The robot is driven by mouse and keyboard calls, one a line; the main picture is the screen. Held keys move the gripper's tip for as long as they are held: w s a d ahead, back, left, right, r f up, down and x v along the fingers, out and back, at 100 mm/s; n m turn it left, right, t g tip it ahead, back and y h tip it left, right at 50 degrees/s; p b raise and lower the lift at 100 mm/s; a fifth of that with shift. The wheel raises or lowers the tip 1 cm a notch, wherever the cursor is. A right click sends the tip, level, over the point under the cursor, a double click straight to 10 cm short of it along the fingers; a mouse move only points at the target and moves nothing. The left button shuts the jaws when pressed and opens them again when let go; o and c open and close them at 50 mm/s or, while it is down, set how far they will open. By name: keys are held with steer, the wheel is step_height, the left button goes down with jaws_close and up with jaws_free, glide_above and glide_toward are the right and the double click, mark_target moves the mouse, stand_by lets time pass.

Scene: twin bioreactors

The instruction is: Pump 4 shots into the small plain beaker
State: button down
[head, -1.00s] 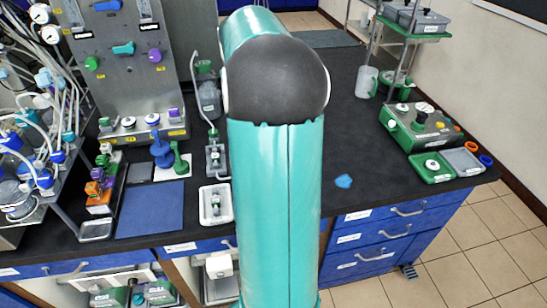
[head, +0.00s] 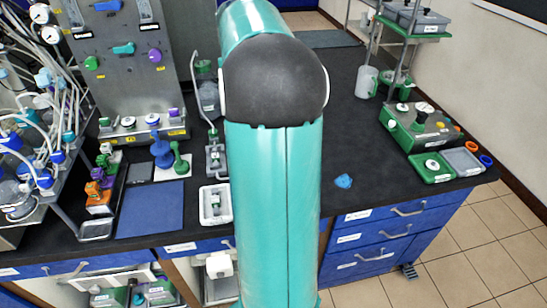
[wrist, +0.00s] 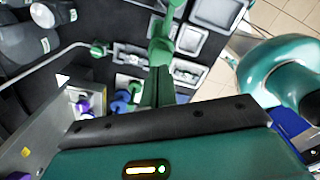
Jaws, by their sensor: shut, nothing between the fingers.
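My gripper (wrist: 160,60) shows in the wrist view as narrow green fingers, shut and empty, reaching up the picture over the bench. In the head view it is hidden behind my teal arm. A grey bottle with a green top (head: 208,97) stands left of my arm in the head view, with a thin bent tube beside it; it may be the pump bottle. I cannot pick out the small plain beaker with certainty. A small clear item stands on a grey holder (head: 215,160) in front of the bottle, partly beside my arm.
A white tray (head: 215,218) lies at the bench's front edge. Blue and green stands (head: 161,150) and a blue mat (head: 151,209) are to its left. A tubing rack (head: 30,150) fills the far left. A green device (head: 418,128) and jug (head: 366,82) are right. Bench right of my arm is mostly clear.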

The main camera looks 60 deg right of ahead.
step_height(320, 180, up, 5)
steer(key=shift+f, duration=0.15)
stand_by(0.8)
